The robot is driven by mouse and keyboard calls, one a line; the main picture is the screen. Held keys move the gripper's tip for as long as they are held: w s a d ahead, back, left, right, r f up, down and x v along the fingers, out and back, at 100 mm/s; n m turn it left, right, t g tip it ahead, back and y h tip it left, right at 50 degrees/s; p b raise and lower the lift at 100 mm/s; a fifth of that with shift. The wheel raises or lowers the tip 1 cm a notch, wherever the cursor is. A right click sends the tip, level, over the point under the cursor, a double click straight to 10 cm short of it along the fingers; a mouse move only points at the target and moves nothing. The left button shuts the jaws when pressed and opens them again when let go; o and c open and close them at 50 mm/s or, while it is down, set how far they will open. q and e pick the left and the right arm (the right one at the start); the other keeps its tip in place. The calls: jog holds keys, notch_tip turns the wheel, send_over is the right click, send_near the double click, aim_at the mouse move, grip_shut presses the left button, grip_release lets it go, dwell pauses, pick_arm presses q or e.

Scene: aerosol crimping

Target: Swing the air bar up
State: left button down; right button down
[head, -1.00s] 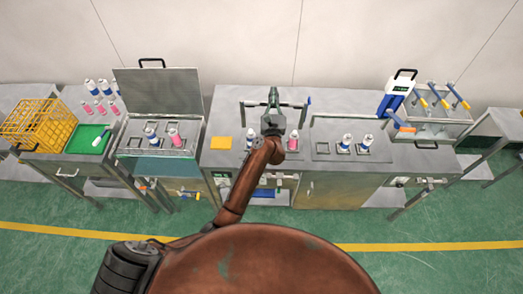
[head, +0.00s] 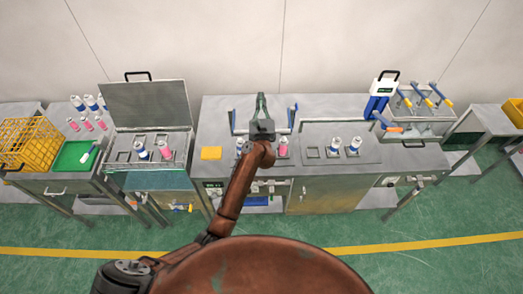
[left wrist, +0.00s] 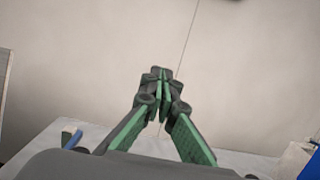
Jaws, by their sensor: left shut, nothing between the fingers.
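The air bar (head: 232,122) stands at the back of the middle bench, and its blue-tipped side arms show left and right of my left gripper (head: 261,97). Much of its middle is hidden behind my gripper and wrist, so I cannot tell its exact angle or whether the gripper touches it. My left gripper is shut and empty, with its fingers pointing up toward the wall. In the left wrist view the green-padded fingers (left wrist: 162,80) meet at the tips with nothing between them. A blue bar end (left wrist: 70,139) shows at lower left there. My right gripper is not in view.
To the right are white-blue cans (head: 353,146) in a holder. An open-lidded station (head: 146,103) stands left. Bare wall lies behind.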

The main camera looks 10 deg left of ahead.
pick_arm(q)
jog(key=v, duration=0.7)
jog(key=shift+s, duration=0.2)
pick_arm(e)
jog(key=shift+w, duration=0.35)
pick_arm(q)
jog(key=shift+d+f, duration=0.1)
jog(key=shift+f, duration=0.05)
